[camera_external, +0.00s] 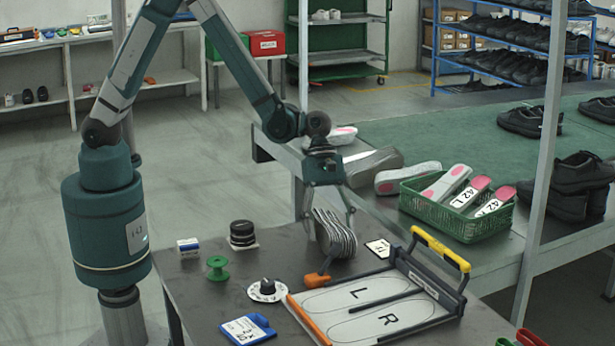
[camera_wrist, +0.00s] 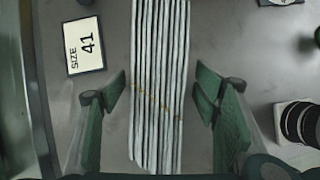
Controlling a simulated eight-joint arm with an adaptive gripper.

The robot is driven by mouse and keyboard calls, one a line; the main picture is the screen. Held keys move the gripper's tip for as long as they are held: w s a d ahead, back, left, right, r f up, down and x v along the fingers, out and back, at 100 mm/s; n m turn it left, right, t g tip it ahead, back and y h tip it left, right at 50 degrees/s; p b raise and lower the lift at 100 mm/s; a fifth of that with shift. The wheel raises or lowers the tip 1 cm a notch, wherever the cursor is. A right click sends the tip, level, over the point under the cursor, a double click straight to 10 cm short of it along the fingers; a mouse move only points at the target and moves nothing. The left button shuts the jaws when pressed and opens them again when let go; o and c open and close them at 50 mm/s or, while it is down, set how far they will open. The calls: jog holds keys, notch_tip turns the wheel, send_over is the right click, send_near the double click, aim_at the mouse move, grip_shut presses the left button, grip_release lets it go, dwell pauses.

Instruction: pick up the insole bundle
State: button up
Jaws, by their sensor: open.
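The insole bundle (camera_external: 336,236) is a stack of several thin grey-white insoles standing on edge near the back edge of the dark table. In the wrist view the bundle (camera_wrist: 158,85) runs lengthwise up the picture, with its lower part between my fingers. My gripper (camera_external: 331,212) is above and around the bundle in the external view. In the wrist view my gripper (camera_wrist: 160,90) is open, with one finger on each side of the bundle and a visible gap on both sides.
A green basket (camera_external: 462,219) stands behind.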

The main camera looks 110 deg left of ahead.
jog(key=shift+f, duration=0.15)
dwell(0.4)
jog(key=c, duration=1.2)
